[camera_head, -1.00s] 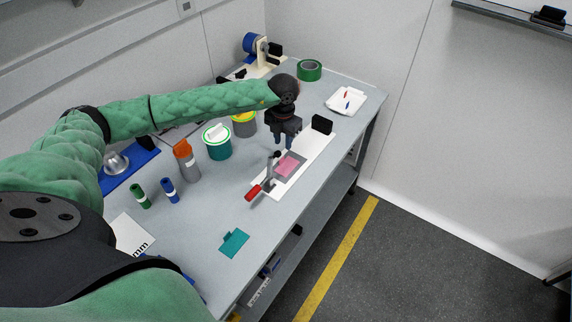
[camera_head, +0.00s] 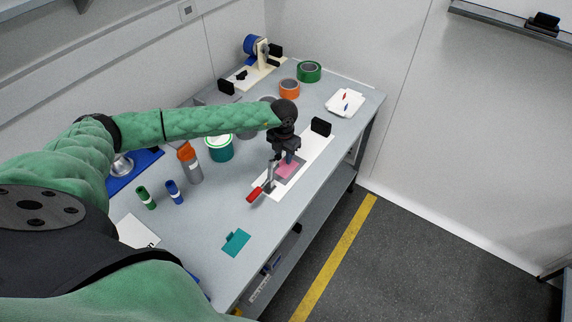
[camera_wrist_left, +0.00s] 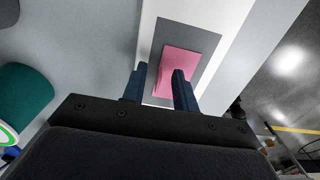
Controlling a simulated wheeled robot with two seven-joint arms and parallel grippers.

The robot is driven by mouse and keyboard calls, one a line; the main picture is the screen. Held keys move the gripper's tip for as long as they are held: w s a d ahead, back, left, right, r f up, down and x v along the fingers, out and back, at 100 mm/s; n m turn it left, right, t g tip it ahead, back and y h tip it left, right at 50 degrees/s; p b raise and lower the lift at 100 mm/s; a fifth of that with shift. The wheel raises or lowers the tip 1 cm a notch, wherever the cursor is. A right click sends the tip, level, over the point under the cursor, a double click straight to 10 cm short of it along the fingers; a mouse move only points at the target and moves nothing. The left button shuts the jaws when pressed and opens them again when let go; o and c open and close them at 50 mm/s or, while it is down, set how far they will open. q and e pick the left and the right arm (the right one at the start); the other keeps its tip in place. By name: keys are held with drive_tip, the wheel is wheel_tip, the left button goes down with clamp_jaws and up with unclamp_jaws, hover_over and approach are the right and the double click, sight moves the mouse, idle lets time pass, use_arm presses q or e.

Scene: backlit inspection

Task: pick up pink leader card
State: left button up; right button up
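The pink leader card (camera_head: 287,171) lies flat on a grey pad on a white board (camera_head: 311,152) near the table's front edge. The left wrist view shows the pink card (camera_wrist_left: 181,66) just beyond the fingertips, its near part between them in the picture. My left gripper (camera_head: 286,158) points down over the card's far end. In the left wrist view the two blue fingers (camera_wrist_left: 160,82) stand apart with nothing clamped between them. Whether the tips touch the board cannot be told. My right gripper is not in view.
A clamp with a red handle (camera_head: 254,194) stands at the board's near end, and a black block (camera_head: 320,127) at its far end. A teal card (camera_head: 236,242), an orange-capped bottle (camera_head: 190,162) and a teal tin (camera_head: 219,149) are nearby.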

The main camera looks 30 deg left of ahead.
use_arm(q)
drive_tip(key=shift+f, duration=0.15)
clamp_jaws()
idle(0.4)
